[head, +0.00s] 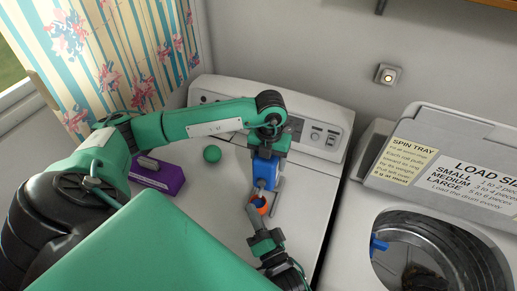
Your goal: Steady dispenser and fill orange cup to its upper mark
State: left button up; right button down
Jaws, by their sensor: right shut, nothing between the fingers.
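The blue dispenser (265,171) is on the white machine top, near its middle right. My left arm reaches over from the left, and my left gripper (268,152) is at the dispenser's upper end. Its fingers are largely hidden, so I cannot tell whether they are closed on it. The small orange cup (263,210) is just below the dispenser in the picture, with dark blue showing inside its rim. Its marks and fill level are too small to read. My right gripper (258,228) comes from the bottom, shut and empty, with its tips close to the cup.
A control panel (318,132) runs along the back. At right is an open drum (440,225) with a printed lid (455,165).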

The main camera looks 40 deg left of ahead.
pick_arm(q)
jog(key=o, duration=0.3)
notch_tip(320, 180, up, 12)
dwell(0.5)
